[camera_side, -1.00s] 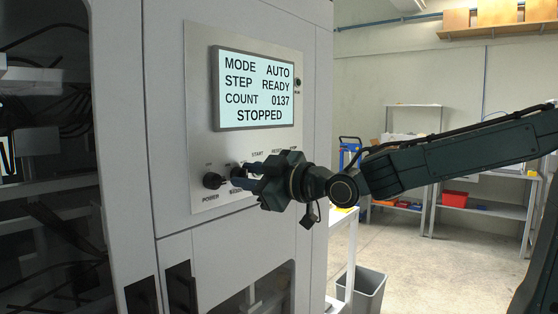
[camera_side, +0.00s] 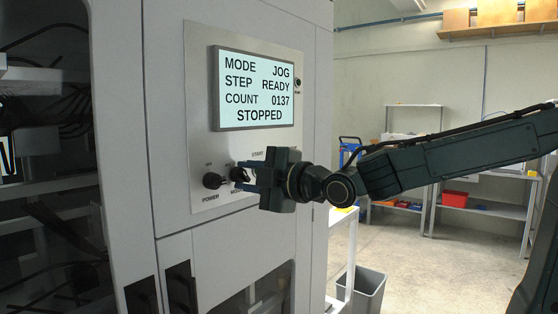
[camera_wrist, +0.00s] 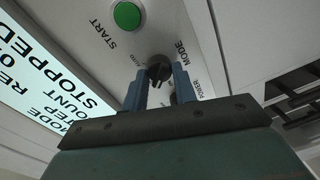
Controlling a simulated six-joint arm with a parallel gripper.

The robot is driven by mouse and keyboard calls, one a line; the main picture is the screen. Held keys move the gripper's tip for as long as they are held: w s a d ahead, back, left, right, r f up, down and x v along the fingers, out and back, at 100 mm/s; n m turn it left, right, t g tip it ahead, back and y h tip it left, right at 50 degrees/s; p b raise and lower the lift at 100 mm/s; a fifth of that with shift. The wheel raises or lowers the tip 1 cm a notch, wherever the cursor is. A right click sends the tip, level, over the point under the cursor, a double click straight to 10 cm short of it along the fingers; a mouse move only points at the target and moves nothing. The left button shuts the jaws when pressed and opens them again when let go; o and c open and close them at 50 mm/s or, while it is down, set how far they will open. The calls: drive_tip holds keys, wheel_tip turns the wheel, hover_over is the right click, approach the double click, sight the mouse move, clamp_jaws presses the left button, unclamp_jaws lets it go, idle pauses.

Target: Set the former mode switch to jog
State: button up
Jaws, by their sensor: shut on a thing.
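The former mode switch (camera_side: 238,174) is a black rotary knob on the lower part of the silver panel, partly hidden by my gripper. My gripper (camera_side: 246,175) points at the panel with its fingers around the knob. In the wrist view, the two blue fingers (camera_wrist: 158,88) reach to either side of the black mode knob (camera_wrist: 159,66), next to the MODE label. They are shut on it. The display (camera_side: 254,90) reads MODE JOG, STEP READY, COUNT 0137, STOPPED.
The black power knob (camera_side: 213,180) sits just left of the mode switch. A green START button (camera_wrist: 127,15) shows near the mode knob in the wrist view. A grey bin (camera_side: 369,292) stands on the floor to the right; open floor lies beyond.

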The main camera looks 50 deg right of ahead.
idle(0.4)
drive_tip(key=o, duration=1)
drive_tip(key=shift+c, duration=0.2)
drive_tip(key=s, duration=1.3)
drive_tip(key=shift+s+r, duration=0.4)
drive_tip(key=shift+d, duration=0.1)
